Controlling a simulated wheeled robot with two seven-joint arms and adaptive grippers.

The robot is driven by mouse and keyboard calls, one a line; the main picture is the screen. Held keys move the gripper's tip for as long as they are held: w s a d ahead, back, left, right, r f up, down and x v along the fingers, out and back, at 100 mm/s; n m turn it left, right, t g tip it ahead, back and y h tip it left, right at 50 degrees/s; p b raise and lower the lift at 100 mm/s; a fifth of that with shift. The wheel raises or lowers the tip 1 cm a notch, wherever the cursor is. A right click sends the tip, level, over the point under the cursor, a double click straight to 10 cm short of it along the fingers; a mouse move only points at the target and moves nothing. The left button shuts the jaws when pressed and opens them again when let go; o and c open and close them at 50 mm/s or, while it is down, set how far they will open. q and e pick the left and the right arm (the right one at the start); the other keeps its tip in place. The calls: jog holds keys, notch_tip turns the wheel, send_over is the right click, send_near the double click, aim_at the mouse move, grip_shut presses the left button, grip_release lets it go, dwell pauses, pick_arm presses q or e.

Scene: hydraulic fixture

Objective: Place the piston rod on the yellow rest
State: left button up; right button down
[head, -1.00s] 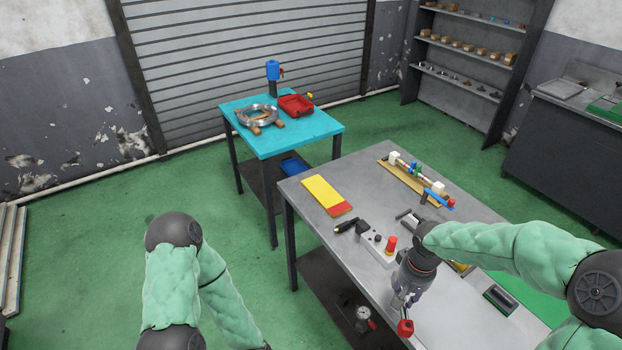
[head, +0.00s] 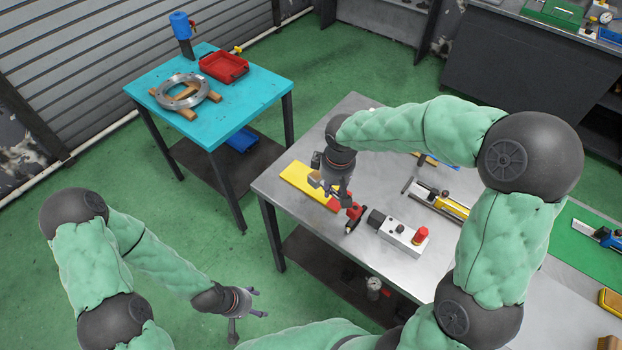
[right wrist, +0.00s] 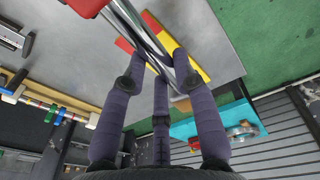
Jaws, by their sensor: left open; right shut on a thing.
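My right gripper (head: 335,190) is shut on a shiny silver rod (right wrist: 145,38), which I take to be the piston rod. The rod runs between the fingers (right wrist: 162,78) in the right wrist view and has a red end piece (right wrist: 88,5); in the head view that red piece (head: 355,212) shows just beside the gripper. A yellow plate with a red end (head: 297,175), likely the yellow rest, lies on the grey table under and beside the gripper. Whether the rod touches it cannot be told. My left gripper (head: 250,312) is open and empty, low over the floor, away from the table.
A yellow fixture (head: 447,205) is farther right. A turquoise table (head: 250,92) with a ring and red tray stands at left.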

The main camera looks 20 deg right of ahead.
jog(key=shift+r+n, duration=0.5)
jog(key=shift+r, duration=0.1)
jog(key=shift+d+r+n, duration=0.15)
jog(key=shift+r+n, duration=0.05)
jog(key=shift+n, duration=0.3)
jog(key=w+f, duration=0.3)
jog(key=w, duration=0.1)
jog(key=w+a+f+b, duration=0.1)
jog(key=w+f, duration=0.2)
jog(key=w, duration=0.1)
jog(key=w+a+f+b, duration=0.1)
jog(key=w+f, duration=0.2)
jog(key=w, duration=0.2)
jog(key=shift+w+f, duration=0.1)
jog(key=shift+f, duration=0.05)
jog(key=shift+w+f, duration=0.25)
jog(key=shift+f, duration=0.2)
jog(key=shift+f+b, duration=0.45)
jog(key=shift+f, duration=0.85)
